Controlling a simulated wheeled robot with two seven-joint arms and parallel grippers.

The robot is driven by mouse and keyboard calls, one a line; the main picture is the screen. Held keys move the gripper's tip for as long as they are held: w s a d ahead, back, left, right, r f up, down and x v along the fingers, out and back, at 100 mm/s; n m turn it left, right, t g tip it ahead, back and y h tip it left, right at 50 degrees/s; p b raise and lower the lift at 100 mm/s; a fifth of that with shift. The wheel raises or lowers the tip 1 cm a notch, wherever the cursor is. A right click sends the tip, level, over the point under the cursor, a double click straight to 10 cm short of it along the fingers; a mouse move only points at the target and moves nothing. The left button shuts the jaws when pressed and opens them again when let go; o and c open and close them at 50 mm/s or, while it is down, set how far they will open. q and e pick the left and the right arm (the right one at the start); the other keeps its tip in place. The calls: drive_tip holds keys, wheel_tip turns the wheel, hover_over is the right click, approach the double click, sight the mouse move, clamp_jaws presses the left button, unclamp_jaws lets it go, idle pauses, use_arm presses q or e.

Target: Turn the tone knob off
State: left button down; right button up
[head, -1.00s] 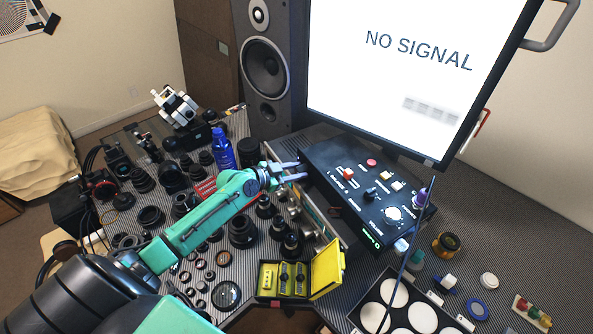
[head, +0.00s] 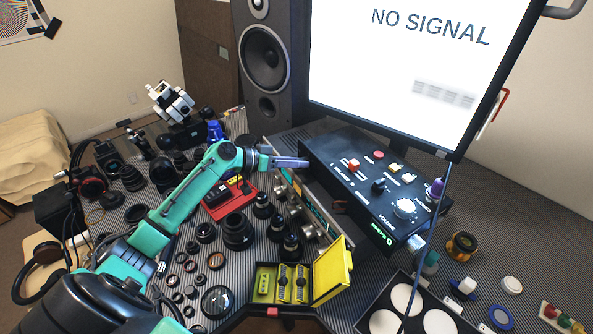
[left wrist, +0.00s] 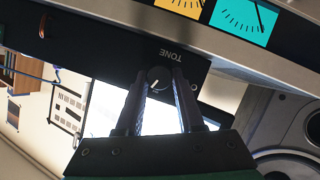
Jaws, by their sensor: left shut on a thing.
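The tone knob (left wrist: 158,78) is a small dark round knob with a white pointer mark, on a black panel under the upside-down word TONE in the left wrist view. My left gripper (left wrist: 160,80) has its two fingers on either side of this knob, shut on it. In the head view my left gripper (head: 303,162) reaches to the left end of the black control box (head: 370,190). The knob cannot be made out there. My right gripper is not in view.
A silver-edged unit with several knobs (head: 305,210) stands just below the gripper. A monitor (head: 400,70) and a speaker (head: 263,65) stand behind. Lenses and rings crowd the left table, with an open yellow case (head: 333,272) in front. A yellow and a cyan meter (left wrist: 245,18) show in the wrist view.

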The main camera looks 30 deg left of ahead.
use_arm(q)
drive_tip(key=n+h+b, duration=0.2)
drive_tip(key=n, duration=0.1)
drive_tip(key=shift+w+a, duration=0.15)
idle(0.5)
drive_tip(key=c, duration=0.5)
unclamp_jaws()
drive_tip(key=b+v, duration=0.3)
drive_tip(key=v, duration=1.1)
drive_tip(key=shift+a+r+b, duration=0.15)
drive_tip(key=shift+a+b, duration=0.15)
